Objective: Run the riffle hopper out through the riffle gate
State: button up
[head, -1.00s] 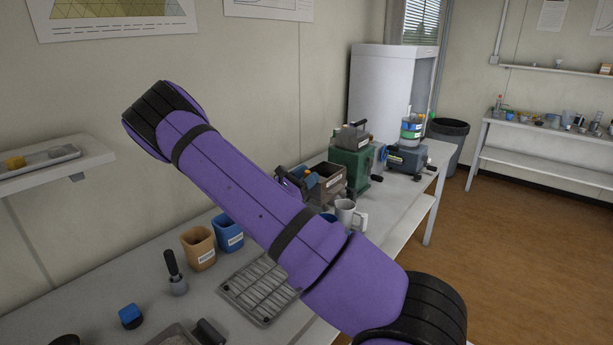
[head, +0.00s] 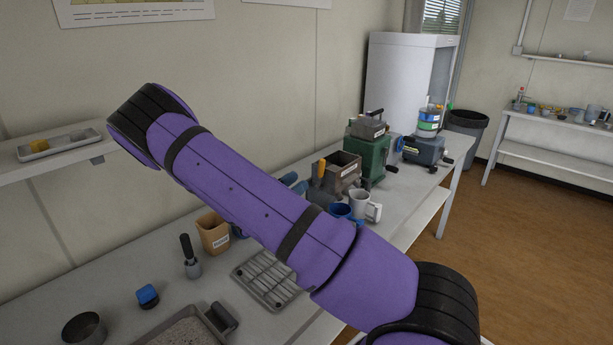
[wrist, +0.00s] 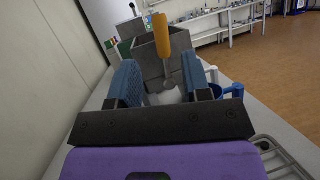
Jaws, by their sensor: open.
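The riffle hopper, a grey-brown open-topped box (head: 345,166) with a label, stands on the bench beyond my arm in the head view. In the wrist view its box (wrist: 146,52) is ahead of my gripper. The riffle gate's upright orange handle (wrist: 160,38) on a metal stem shows in front of the box; it also shows in the head view (head: 322,168). My gripper (wrist: 161,80) is open, its blue fingers on either side of the handle's lower stem as seen, with no clear contact. In the head view my arm hides most of the gripper. The hopper's contents are not visible.
A green machine (head: 367,155) stands behind. A tan container (head: 213,233), a metal grid (head: 265,278) and a tray (head: 185,330) lie nearer. Bare bench (head: 408,195) shows on the right.

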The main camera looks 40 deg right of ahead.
aim_at(321, 174)
jog(key=shift+a+f, duration=0.1)
jog(key=shift+a, duration=0.25)
jog(key=shift+w+m, duration=0.15)
jog(key=shift+m, duration=0.15)
jog(key=c, duration=0.5)
jog(key=shift+w+r+m+g, duration=0.25)
jog(key=shift+m+g, duration=0.25)
jog(key=shift+m, duration=0.4)
grip_shut()
jog(key=w+a+r+m+g+y, duration=0.3)
jog(key=w+m+y, duration=0.45)
jog(key=m, duration=1.05)
jog(key=s+d+f+m+h, duration=0.1)
jog(key=s+d, duration=0.5)
jog(key=d, duration=0.4)
jog(key=shift+s+d+g, duration=0.2)
jog(key=shift+d+g, duration=0.1)
jog(key=shift+g, duration=0.1)
